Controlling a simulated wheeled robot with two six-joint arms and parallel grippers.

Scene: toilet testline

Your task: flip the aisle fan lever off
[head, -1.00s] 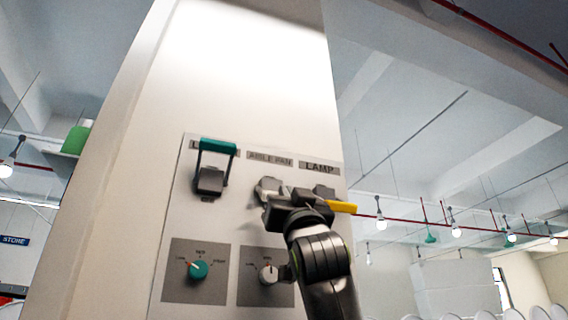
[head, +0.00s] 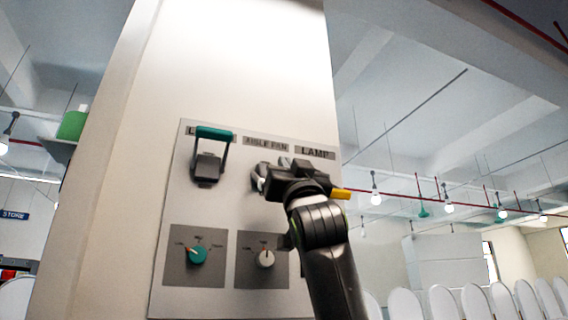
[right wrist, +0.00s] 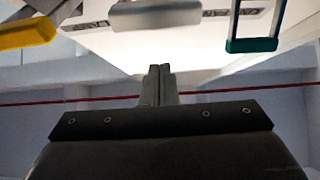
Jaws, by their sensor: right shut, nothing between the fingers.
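The aisle fan lever (head: 261,171) is under the AISLE FAN label in the middle of the panel's top row. In the head view my right gripper covers most of it, so its angle is hard to tell. In the right wrist view its handle appears as a grey bar (right wrist: 155,15) ahead of the fingertips, with a visible gap in the picture. My right gripper (head: 272,180) is shut and empty in front of this lever; its closed fingers also show in the right wrist view (right wrist: 160,74). I cannot tell whether it touches the lever. My left gripper is not in view.
A teal-handled lever (head: 214,134) stands raised to the left. A yellow lever handle (head: 342,194) sticks out under LAMP, close right of my gripper. Below are a teal knob (head: 197,256) and a white knob (head: 265,259) on the panel (head: 168,215).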

